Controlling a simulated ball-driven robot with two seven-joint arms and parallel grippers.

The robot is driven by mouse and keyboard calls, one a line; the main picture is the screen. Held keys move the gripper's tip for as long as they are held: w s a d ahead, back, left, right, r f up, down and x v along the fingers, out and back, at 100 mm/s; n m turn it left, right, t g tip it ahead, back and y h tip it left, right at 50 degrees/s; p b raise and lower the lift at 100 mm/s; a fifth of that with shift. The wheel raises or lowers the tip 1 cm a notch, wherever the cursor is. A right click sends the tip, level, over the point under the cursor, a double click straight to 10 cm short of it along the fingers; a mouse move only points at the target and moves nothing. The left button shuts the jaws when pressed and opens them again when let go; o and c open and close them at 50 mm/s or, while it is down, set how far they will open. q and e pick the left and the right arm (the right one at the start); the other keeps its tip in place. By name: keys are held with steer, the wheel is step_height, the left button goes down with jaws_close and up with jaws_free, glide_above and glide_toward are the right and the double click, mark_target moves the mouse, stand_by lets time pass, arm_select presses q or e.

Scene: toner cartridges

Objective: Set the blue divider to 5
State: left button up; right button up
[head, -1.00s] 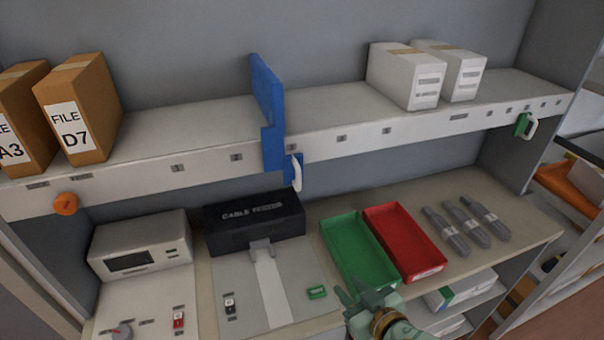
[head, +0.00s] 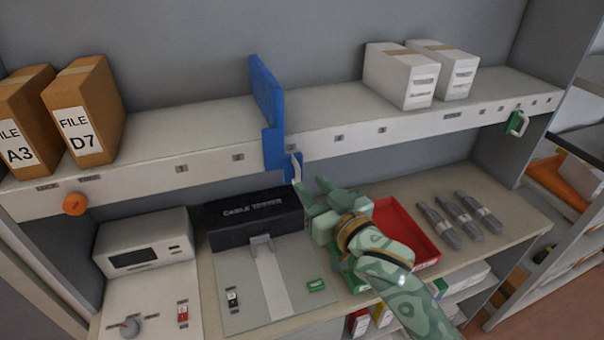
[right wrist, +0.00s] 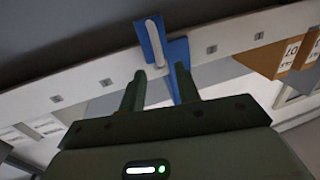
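The blue divider (head: 267,95) stands upright on the white shelf (head: 200,123) and its lower part hangs over the front rail. Its white handle (head: 296,168) is on the blue front part. My right gripper (head: 309,188) is just below and in front of the handle. In the right wrist view, the open right gripper (right wrist: 160,72) points at the divider (right wrist: 178,52), with the lower end of the white handle (right wrist: 155,45) between or just beyond the fingertips. Contact cannot be told. The rail's small number labels are too blurred to read. My left gripper is not in view.
Brown file boxes (head: 85,110) stand left on the shelf, white boxes (head: 402,77) right of the divider. An orange knob (head: 75,204) and green clip (head: 517,123) are on the rail. The black cable tester (head: 253,219) and red tray (head: 405,230) lie below. The shelf beside the divider is clear.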

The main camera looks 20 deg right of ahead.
mark_target(299, 173)
steer(key=x, duration=0.4)
steer(key=shift+w+a, duration=0.1)
steer(key=shift+w, duration=0.3)
